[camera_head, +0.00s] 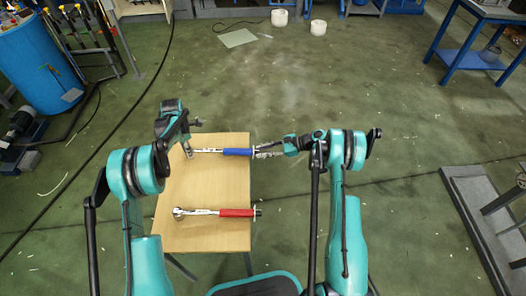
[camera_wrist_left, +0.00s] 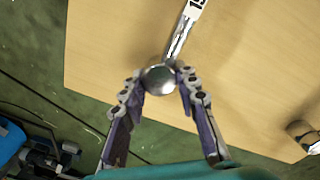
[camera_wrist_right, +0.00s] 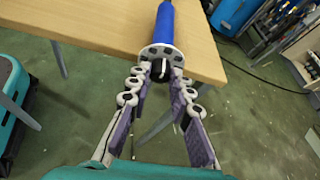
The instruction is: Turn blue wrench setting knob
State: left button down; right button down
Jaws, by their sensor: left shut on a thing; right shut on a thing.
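The blue wrench (camera_head: 238,152) lies across the far part of the small wooden table, with its blue handle to the right. My left gripper (camera_head: 188,150) is shut on its round metal head (camera_wrist_left: 160,79), seen between the fingertips in the left wrist view (camera_wrist_left: 158,82). My right gripper (camera_head: 262,151) is at the handle's end. In the right wrist view its fingertips (camera_wrist_right: 161,72) are shut on the dark setting knob (camera_wrist_right: 160,70) at the end of the blue handle (camera_wrist_right: 164,25). The knob overhangs the table's edge.
A red-handled wrench (camera_head: 235,212) lies on the near part of the wooden table (camera_head: 205,185), its head also visible in the left wrist view (camera_wrist_left: 302,133). Bare table lies between the wrenches. A blue barrel (camera_head: 38,65) and a blue workbench (camera_head: 480,30) stand farther off.

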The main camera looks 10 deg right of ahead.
jog(key=shift+s+a+f+n+t, duration=0.1)
jog(key=shift+s+n+t, duration=0.05)
jog(key=shift+n+t, duration=0.75)
jog(key=shift+s+f+n+t, duration=0.1)
jog(key=shift+n+t, duration=0.75)
jog(key=shift+n, duration=0.05)
jog(key=shift+s+a+f+n+t, duration=0.1)
jog(key=shift+s+n+t, duration=0.05)
jog(key=shift+n+t, duration=0.75)
jog(key=c, duration=1.4)
grip_release()
jog(key=shift+o, duration=0.2)
jog(key=shift+d, duration=0.1)
notch_tip(320, 180, up, 10)
